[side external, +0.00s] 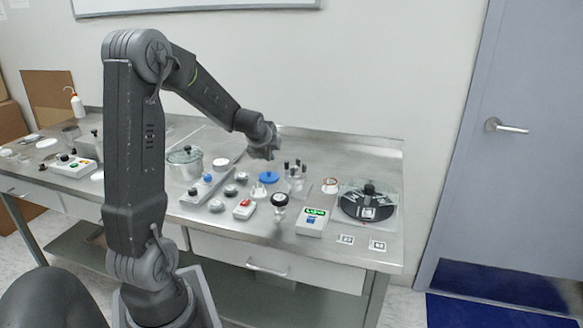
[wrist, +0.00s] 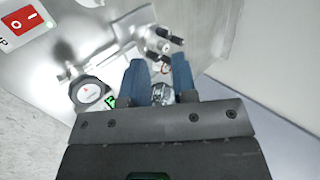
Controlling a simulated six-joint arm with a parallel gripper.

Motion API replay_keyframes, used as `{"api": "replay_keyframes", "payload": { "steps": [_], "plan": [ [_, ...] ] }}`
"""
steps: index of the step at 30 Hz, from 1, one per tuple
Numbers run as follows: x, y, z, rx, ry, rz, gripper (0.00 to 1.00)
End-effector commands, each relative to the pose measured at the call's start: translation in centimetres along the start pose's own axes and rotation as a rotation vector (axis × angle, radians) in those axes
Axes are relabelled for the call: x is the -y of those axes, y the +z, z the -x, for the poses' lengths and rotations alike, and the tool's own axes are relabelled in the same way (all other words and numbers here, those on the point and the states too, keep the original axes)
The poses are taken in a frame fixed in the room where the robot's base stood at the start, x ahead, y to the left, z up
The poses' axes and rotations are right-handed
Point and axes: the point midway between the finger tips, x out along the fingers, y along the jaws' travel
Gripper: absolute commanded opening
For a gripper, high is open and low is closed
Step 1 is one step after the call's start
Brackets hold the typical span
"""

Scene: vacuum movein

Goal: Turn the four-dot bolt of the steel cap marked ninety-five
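My gripper (side external: 266,152) is above the back middle of the steel bench in the side view. In the wrist view its two blue fingers (wrist: 160,82) stand apart, with a small shiny metal part (wrist: 159,94) visible in the gap; I cannot tell whether they touch it. A metal fitting with several dark-topped posts (side external: 295,172) stands to the right of my gripper; dark-ended posts also show beyond the fingers in the wrist view (wrist: 163,40). I cannot make out a ninety-five mark or a four-dot bolt on any steel cap.
A round gauge (side external: 280,199), a red-switch box (side external: 244,209) and a box with a green display (side external: 312,221) stand near the front.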

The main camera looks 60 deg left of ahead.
Motion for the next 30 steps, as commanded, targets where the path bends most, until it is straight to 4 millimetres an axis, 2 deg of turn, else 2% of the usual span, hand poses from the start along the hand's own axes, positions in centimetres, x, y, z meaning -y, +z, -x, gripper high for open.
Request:
{"api": "replay_keyframes", "payload": {
  "steps": [1,6,9,13,16,20,26,30],
  "plan": [
    [0.7,-0.3,0.2,0.002,0.037,0.149,0.26],
    [2.2,-1.5,1.2,0.036,0.181,0.673,0.26],
    [3.0,-2.5,2.1,0.068,0.259,0.935,0.26],
    [3.6,-3.4,3.1,0.113,0.336,1.176,0.26],
    [3.8,-3.9,3.6,0.138,0.371,1.279,0.26],
    [3.7,-4.1,3.4,0.153,0.389,1.326,0.26],
    [2.6,-4.3,0.9,0.155,0.391,1.326,0.26],
    [1.6,-4.7,-1.8,0.155,0.391,1.325,0.26]
  ]
}}
